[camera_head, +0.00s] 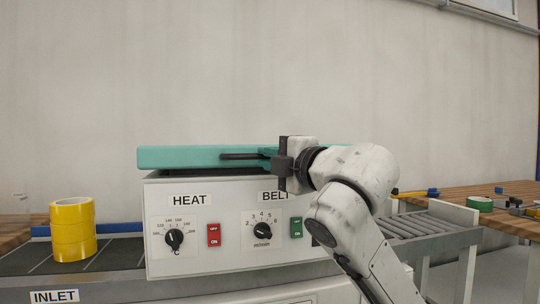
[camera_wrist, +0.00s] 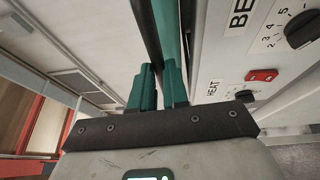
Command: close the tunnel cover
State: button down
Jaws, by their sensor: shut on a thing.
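The teal tunnel cover (camera_head: 185,157) lies roughly level over the white tunnel machine (camera_head: 170,205). Its left end reaches slightly past the machine body, and I cannot tell whether it rests fully on it. A dark bar handle (camera_head: 238,156) runs along the cover's front. My gripper (camera_head: 276,161) is at the right part of this handle and shut on it. In the wrist view, the gripper's teal fingers (camera_wrist: 158,85) are on either side of the dark handle (camera_wrist: 148,28), with the cover (camera_wrist: 174,25) beside it. My gripper and arm hide the cover's right part.
The machine front has a HEAT dial (camera_head: 174,238), a red switch (camera_head: 213,235), a BELT dial (camera_head: 262,231) and a green switch (camera_head: 296,227). Yellow tape rolls (camera_head: 73,230) stand on the inlet belt at left. Outlet rollers (camera_head: 420,223) and a wooden table (camera_head: 450,195) are at right.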

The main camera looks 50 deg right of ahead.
jog(key=shift+a+f+b, duration=0.15)
jog(key=shift+f+b, duration=0.6)
jog(key=shift+f, duration=1.05)
jog(key=c, duration=1.1)
grip_release()
jog(key=shift+r, duration=0.25)
